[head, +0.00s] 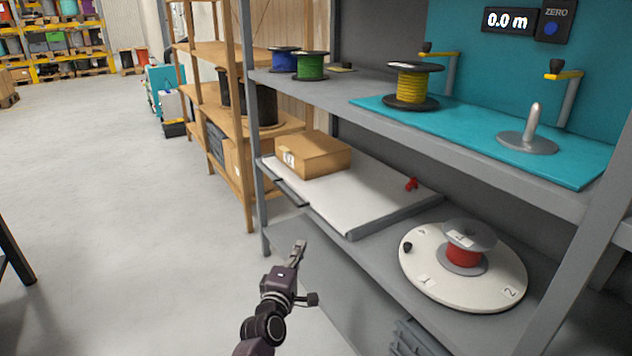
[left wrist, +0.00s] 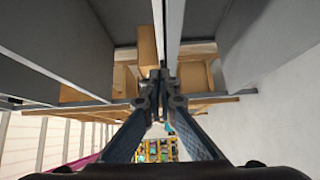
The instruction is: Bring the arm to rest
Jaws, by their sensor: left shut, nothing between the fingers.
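My left gripper (head: 299,249) is in front of the grey shelf, over the floor, at the bottom middle of the head view. Its fingers are together with nothing between them, and it touches no object. In the left wrist view the two fingers (left wrist: 160,76) meet at the tips, with shelf parts and a cardboard box behind them. My right gripper is in neither view.
The grey shelf (head: 325,86) holds a yellow reel (head: 410,88), a green reel (head: 311,66) and a blue reel (head: 283,60) on top. Lower down are a cardboard box (head: 312,158), a white board and a red reel (head: 463,257) on a round turntable (head: 420,270).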

